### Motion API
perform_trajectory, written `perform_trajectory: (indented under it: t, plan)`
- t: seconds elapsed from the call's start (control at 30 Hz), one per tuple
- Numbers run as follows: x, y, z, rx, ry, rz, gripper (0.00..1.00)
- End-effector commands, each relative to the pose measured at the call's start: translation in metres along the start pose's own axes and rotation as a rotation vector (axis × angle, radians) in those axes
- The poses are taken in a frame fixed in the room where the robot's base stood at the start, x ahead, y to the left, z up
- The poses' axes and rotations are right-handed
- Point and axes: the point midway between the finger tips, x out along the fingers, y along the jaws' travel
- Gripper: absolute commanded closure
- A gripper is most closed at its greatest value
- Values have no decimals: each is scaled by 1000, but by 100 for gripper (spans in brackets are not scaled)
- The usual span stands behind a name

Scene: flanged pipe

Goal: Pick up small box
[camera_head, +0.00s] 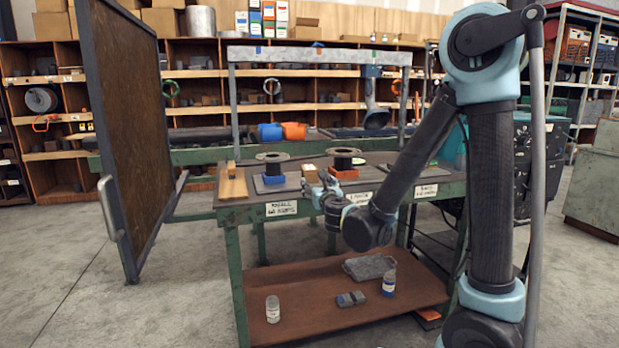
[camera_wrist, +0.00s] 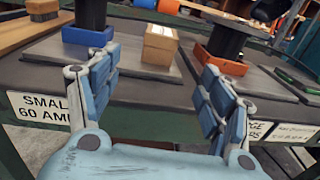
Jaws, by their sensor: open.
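The small box (camera_wrist: 160,44) is a tan carton with a pale top. It stands upright on a grey plate (camera_wrist: 130,65) on the workbench. In the head view the box (camera_head: 309,172) shows between the two flanged pipe pieces. My gripper (camera_wrist: 158,85) is open, its two blue-grey fingers spread with nothing between them. In the wrist view the box appears beyond and between the fingertips, apart from them. In the head view my gripper (camera_head: 320,188) is at the bench's front edge, just in front of the box.
A black flanged pipe on a blue base (camera_wrist: 87,36) stands left of the box, another on an orange base (camera_wrist: 220,60) to its right. A yellow-tan block (camera_head: 232,185) lies at the bench's left end. A large framed panel (camera_head: 125,130) stands at left. A lower shelf (camera_head: 330,308) holds bottles.

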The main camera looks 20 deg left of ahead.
Motion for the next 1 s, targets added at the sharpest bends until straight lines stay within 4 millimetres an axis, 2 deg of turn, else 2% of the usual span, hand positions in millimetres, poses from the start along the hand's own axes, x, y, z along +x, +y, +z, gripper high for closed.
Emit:
perform_trajectory:
  t: [0.6, 0.73, 1.0]
  plan:
    - [101, 0, 0, -3, -1, -1, 27]
    - [114, 0, 0, -3, -1, 0, 27]
    - [127, 0, 1, -2, -1, 0, 27]
